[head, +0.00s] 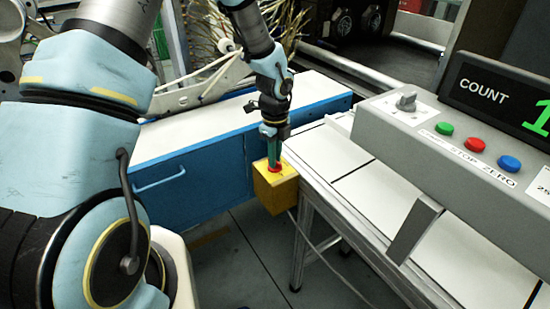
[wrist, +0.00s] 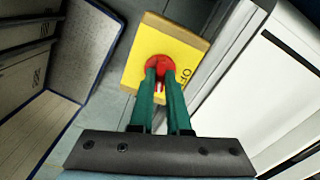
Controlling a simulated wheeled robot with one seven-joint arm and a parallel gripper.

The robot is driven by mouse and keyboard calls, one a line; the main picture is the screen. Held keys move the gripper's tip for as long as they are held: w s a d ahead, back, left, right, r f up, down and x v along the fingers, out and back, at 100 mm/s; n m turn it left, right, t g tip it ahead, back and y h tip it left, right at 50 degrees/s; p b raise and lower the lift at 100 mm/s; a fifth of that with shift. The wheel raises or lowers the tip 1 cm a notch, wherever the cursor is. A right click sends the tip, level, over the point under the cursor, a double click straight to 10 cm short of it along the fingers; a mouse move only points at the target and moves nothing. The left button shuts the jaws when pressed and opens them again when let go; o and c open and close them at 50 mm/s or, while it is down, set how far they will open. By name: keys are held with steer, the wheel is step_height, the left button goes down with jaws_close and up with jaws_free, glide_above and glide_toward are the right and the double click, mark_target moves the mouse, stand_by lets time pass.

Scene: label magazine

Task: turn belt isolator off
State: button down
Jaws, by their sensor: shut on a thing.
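The belt isolator is a yellow box (head: 277,190) with a red knob (head: 274,169) on top, at the near left corner of the white belt table in the head view. In the wrist view the yellow box (wrist: 180,56) lies under my fingers, with part of a dark label at its right edge. My gripper (head: 273,163) points down at the box from above. Its green fingers (wrist: 160,74) are shut on the red knob (wrist: 158,66). The fingers partly hide the knob, and its exact setting cannot be told.
A blue cabinet (head: 190,165) with a white top stands left of the box. The white belt table (head: 340,170) runs to the right. On it is a grey console (head: 440,125) with green, red and blue buttons and a COUNT display (head: 505,95). A cable hangs below the box.

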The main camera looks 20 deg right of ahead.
steer(key=n+b, duration=0.1)
steer(key=n, duration=0.6)
steer(key=shift+b, duration=0.3)
steer(key=n+b, duration=0.1)
steer(key=n, duration=0.6)
stand_by(0.4)
steer(key=c, duration=0.9)
jaws_free()
steer(key=shift+b, duration=0.3)
steer(key=shift+r, duration=0.15)
step_height(320, 180, up, 11)
steer(key=shift+f+b, duration=0.2)
steer(key=shift+b, duration=0.7)
steer(key=shift+a, duration=0.1)
